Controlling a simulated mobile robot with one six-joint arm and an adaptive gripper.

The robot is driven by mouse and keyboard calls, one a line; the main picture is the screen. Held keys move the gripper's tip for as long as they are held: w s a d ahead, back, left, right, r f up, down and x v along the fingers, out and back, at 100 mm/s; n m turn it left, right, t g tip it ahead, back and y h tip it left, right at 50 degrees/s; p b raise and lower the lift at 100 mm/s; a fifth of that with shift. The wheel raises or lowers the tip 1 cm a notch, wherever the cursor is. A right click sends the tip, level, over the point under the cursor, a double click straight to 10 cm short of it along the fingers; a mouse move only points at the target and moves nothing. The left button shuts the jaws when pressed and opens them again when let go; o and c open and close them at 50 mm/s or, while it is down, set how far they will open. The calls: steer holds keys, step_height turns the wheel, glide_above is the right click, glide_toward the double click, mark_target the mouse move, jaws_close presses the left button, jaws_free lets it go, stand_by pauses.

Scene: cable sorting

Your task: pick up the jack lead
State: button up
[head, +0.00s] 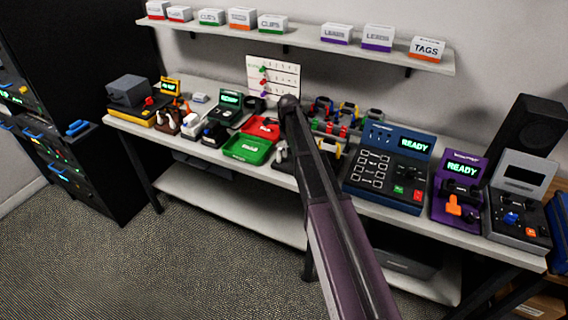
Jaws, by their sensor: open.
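I cannot pick out the jack lead for certain. Several small looped items in blue, yellow and grey (347,110) stand in a row at the back of the bench, right of my arm, too small to identify. My arm reaches from the bottom edge up across the bench and ends in a dark rounded joint in front of the back wall. My gripper's fingers cannot be made out; they may be hidden behind the arm.
The bench (285,180) carries a green tray (247,149), a red tray (262,127), a blue tester (389,168), a purple tester (458,190) and a grey device (516,203). A shelf (300,40) with labelled boxes hangs above. A black cabinet (105,120) stands left. Carpet in front is clear.

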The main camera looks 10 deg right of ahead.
steer(key=shift+f, duration=0.4)
stand_by(0.3)
jaws_close()
